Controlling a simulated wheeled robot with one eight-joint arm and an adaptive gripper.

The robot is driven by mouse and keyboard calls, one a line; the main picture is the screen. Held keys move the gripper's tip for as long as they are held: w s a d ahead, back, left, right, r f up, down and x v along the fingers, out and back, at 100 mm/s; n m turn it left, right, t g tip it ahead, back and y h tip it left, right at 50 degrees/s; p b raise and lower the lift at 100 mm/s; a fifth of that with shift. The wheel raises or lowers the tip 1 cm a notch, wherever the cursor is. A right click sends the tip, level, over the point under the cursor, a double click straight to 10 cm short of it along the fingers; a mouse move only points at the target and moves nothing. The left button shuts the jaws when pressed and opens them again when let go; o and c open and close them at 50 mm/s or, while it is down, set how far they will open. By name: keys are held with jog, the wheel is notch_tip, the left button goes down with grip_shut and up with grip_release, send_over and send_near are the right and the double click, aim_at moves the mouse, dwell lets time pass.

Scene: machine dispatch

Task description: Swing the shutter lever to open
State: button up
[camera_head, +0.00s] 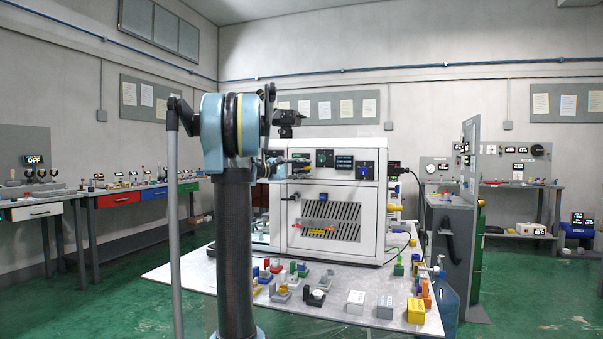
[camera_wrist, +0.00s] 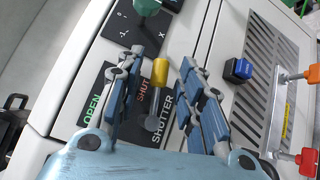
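The shutter lever shows in the wrist view with a yellow knob (camera_wrist: 159,72), a thin shaft and a round grey hub (camera_wrist: 153,124). Its panel carries a green OPEN label (camera_wrist: 92,109), a red SHUT label (camera_wrist: 143,79) and white SHUTTER lettering. The knob lies beside the SHUT label, away from OPEN. My gripper (camera_wrist: 161,60) is open, with one finger on each side of the lever and visible gaps to the knob. In the head view my arm reaches the white machine (camera_head: 378,225); the lever cannot be made out there.
In the wrist view a green knob (camera_wrist: 147,6) sits beyond the fingertips, and blue and black buttons (camera_wrist: 238,70) and red-orange handles (camera_wrist: 303,160) lie to the right. In the head view, several small blocks stand on the table (camera_head: 190,276) before the machine.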

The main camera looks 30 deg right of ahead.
grip_shut()
jog(key=shift+r, duration=0.1)
jog(key=n+h, duration=0.2)
jog(key=shift+w+a+r+n, duration=0.1)
jog(key=shift+r+n, duration=0.2)
jog(key=shift+r, duration=0.1)
jog(key=shift+w+a+r+n+t+h, duration=0.4)
jog(key=shift+n+t, duration=2.1)
jog(key=shift+n, duration=0.75)
jog(key=shift+w+a+r+n+t+h, duration=0.25)
jog(key=shift+w+a+n+t+h, duration=0.25)
jog(key=shift+n+t, duration=2.35)
jog(key=shift+w+a+r+n+t+h, duration=0.45)
jog(key=shift+n+t, duration=1.7)
jog(key=shift+n, duration=1.45)
jog(key=shift+w+d+n, duration=0.1)
jog(key=shift+d+n, duration=0.05)
jog(key=shift+n, duration=0.15)
jog(key=shift+o, duration=0.6)
grip_release()
